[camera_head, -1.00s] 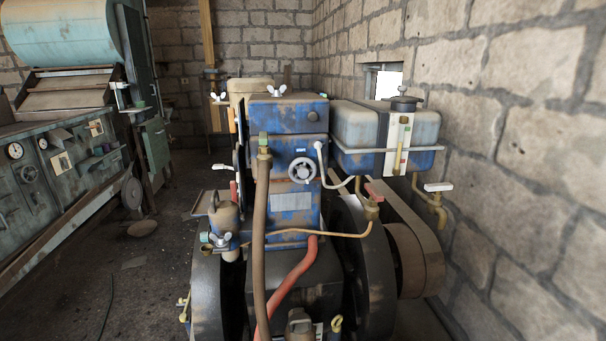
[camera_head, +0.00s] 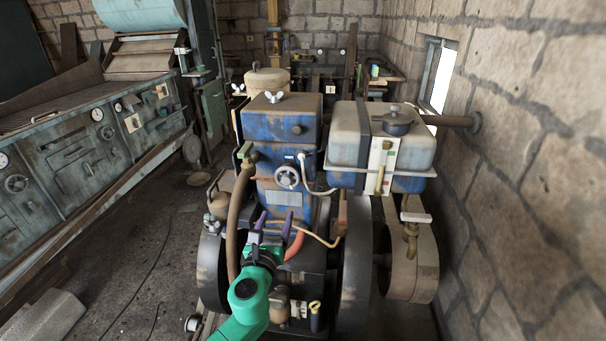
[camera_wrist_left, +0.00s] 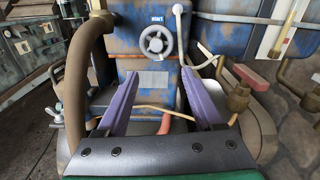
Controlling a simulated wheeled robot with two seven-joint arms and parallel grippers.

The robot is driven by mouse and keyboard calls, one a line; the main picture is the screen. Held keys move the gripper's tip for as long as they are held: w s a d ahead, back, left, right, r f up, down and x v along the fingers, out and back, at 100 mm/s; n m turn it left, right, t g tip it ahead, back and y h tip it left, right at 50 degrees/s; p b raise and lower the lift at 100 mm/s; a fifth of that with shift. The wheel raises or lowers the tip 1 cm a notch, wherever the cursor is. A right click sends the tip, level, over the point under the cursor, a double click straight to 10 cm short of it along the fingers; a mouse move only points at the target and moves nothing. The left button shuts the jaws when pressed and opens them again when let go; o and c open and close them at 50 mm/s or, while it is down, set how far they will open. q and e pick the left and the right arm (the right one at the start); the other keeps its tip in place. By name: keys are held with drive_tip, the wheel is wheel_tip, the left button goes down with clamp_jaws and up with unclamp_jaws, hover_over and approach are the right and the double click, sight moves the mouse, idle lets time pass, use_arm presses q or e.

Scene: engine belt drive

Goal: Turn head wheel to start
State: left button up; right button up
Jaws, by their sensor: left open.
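The head wheel is a small grey handwheel (camera_head: 287,176) on the front of the blue engine head (camera_head: 280,135). In the left wrist view the wheel (camera_wrist_left: 156,41) sits upper centre, under a small "start" label (camera_wrist_left: 158,18). My left gripper (camera_head: 274,222) is in front of the engine, below the wheel in the picture and apart from it. Its purple fingers (camera_wrist_left: 160,100) are spread wide with nothing between them, and the wheel shows beyond and above the gap. My right gripper is not in view.
A brown hose (camera_head: 238,215) runs down left of the wheel. A white-topped lever (camera_head: 303,165) and a thin brass pipe (camera_head: 315,236) are close on the right. The blue-grey tank (camera_head: 350,150) and black flywheel (camera_head: 357,265) stand to the right. Open floor (camera_head: 150,250) lies left.

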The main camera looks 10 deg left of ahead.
use_arm(q)
approach(285, 181)
drive_tip(key=w, duration=0.1)
drive_tip(key=w+b, duration=0.1)
drive_tip(key=w, duration=0.1)
drive_tip(key=w+b, duration=0.1)
drive_tip(key=w, duration=0.1)
drive_tip(key=w+b, duration=0.1)
drive_tip(key=w, duration=0.1)
drive_tip(key=shift+w+d+f, duration=0.2)
drive_tip(key=shift+w+d, duration=0.05)
drive_tip(key=shift+w, duration=0.1)
drive_tip(key=shift+w+a, duration=0.1)
drive_tip(key=shift+w, duration=0.05)
drive_tip(key=shift+a+r, duration=0.15)
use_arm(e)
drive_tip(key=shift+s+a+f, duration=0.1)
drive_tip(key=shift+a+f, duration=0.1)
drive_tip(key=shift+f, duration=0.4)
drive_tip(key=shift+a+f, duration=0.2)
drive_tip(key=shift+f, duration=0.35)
